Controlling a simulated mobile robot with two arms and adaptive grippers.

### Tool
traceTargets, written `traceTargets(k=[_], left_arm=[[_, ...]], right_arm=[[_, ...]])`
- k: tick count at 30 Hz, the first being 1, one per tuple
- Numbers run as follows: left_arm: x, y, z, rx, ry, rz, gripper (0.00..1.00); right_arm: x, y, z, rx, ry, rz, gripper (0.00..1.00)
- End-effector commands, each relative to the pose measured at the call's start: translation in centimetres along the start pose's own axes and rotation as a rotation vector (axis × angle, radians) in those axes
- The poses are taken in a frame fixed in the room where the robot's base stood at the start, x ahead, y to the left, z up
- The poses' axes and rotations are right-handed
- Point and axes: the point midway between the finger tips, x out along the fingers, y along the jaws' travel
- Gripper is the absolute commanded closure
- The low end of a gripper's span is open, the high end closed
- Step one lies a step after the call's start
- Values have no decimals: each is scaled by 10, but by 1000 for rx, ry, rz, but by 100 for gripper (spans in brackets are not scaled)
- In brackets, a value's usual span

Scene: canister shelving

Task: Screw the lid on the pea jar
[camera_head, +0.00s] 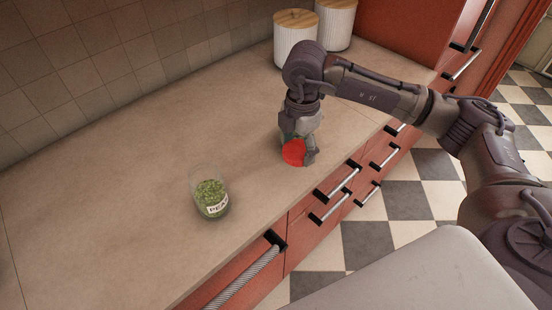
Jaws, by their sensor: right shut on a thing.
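The pea jar (211,197) is clear glass with green peas and a white label. It stands upright on the counter, left of the picture's middle, and no lid shows on it. My right gripper (302,152) points down at the counter's front part, to the right of the jar and apart from it. It is shut on a round red lid (293,153), which is tilted toward the camera. The fingers and the lid's far side are partly hidden. My left gripper is not in view.
Two white ribbed canisters with wooden lids (296,42) (336,24) stand at the back by the tiled wall. The beige counter (110,220) is clear around the jar. Red drawers with black handles (337,182) run below its front edge.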

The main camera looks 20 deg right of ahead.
Motion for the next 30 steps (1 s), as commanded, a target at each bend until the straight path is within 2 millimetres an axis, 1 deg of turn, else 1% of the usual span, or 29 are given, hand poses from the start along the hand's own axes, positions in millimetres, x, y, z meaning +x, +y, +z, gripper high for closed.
traceTargets(k=[1, 5, 16, 25, 28, 30], left_arm=[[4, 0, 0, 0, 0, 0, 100], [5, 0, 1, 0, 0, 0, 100], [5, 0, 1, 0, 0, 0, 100], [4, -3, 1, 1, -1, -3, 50], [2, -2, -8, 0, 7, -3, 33], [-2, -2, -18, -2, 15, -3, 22]], right_arm=[[-2, -3, 5, 2, 0, 1, 42], [-8, -8, 11, -1, 0, 1, 42], [-10, -9, 12, -1, 1, 1, 42], [-10, -8, 11, -15, 1, 1, 42], [-10, -3, 8, -90, 1, 1, 42], [-12, 3, 3, -192, 1, 2, 42]])
